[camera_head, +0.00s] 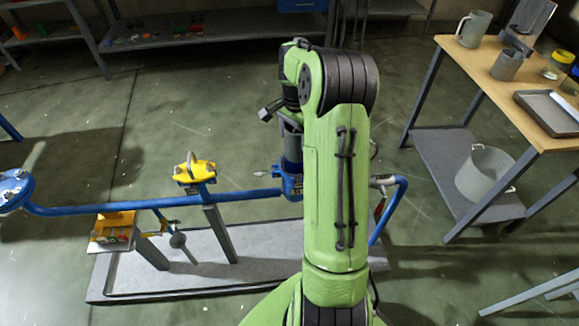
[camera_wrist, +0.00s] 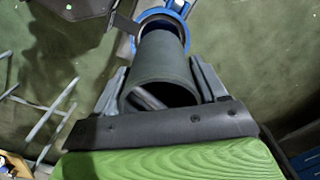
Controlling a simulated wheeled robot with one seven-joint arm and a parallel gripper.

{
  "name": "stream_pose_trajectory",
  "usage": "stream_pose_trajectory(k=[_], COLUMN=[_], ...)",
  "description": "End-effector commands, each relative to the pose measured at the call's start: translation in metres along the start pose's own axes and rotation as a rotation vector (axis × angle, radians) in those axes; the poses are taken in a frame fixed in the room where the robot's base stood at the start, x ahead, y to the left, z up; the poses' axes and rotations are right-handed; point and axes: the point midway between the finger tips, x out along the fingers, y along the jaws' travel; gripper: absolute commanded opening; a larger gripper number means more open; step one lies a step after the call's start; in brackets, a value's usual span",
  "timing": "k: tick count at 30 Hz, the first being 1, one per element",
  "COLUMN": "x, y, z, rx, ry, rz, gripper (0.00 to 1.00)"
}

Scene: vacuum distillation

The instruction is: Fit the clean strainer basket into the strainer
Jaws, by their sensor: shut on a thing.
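My gripper (camera_wrist: 160,78) is shut on the strainer basket, a dark grey cylinder (camera_wrist: 163,55) with an open near end and a bar across its mouth. In the head view the basket (camera_head: 291,145) hangs roughly upright below my wrist, right over the blue strainer (camera_head: 292,182) in the blue pipe line. In the wrist view the strainer's blue rim (camera_wrist: 182,12) shows around the basket's far end. I cannot tell how far, if at all, the basket's lower end is inside. My arm hides the strainer's right side in the head view.
A blue pipe (camera_head: 120,208) runs left from the strainer over a grey tray (camera_head: 262,238). A wooden table (camera_head: 478,62) with vessels and a bucket (camera_head: 484,172) stand right.

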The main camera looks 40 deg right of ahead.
Motion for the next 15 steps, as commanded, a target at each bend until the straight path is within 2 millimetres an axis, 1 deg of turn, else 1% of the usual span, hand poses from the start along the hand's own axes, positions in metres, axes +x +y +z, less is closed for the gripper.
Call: stream_pose_trajectory(k=[1, 5, 9, 11, 15], x=[0.011, 0.029, 0.059, 0.065, 0.063], y=[0.000, 0.000, 0.000, 0.000, 0.000], z=[0.000, 0.000, 0.000, 0.000, 0.000], rx=[0.000, 0.000, 0.001, 0.001, 0.001], ry=[-0.001, 0.000, -0.001, 0.000, 0.001], rz=[0.000, -0.001, 0.000, 0.000, -0.002], gripper=[0.36, 0.36, 0.36, 0.36, 0.36])
